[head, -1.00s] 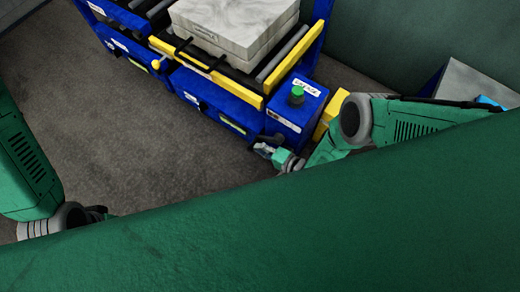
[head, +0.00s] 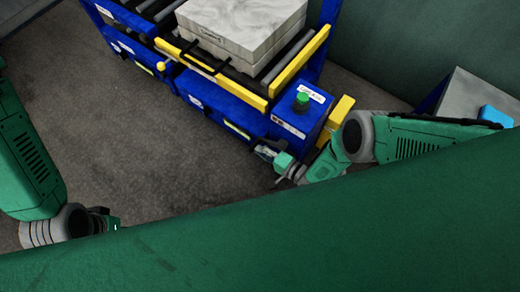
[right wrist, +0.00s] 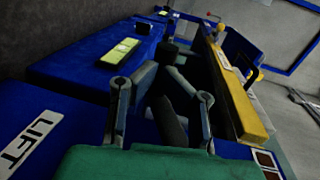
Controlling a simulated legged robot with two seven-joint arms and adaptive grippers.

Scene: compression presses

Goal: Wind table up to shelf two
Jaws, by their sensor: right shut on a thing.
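The blue table (head: 228,101) has rollers and yellow edge bars, and carries a pale marbled block (head: 241,24). A blue box (head: 300,118) with a green button (head: 302,99) stands at its right end. My right gripper (head: 266,152) is low in front of that box. In the right wrist view its fingers (right wrist: 165,110) are shut on a dark handle (right wrist: 172,125), beside a blue surface with a LIFT label (right wrist: 30,141). The handle's far end is hard to make out. My left gripper (head: 110,224) is partly seen at lower left; its jaws are unclear.
A grey-topped stand (head: 462,92) with a bright blue item (head: 496,116) is at the right. A yellow block (head: 341,112) sits beside the box. Bare grey floor (head: 140,155) lies left of the table. A large green surface, perhaps mine, hides the foreground.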

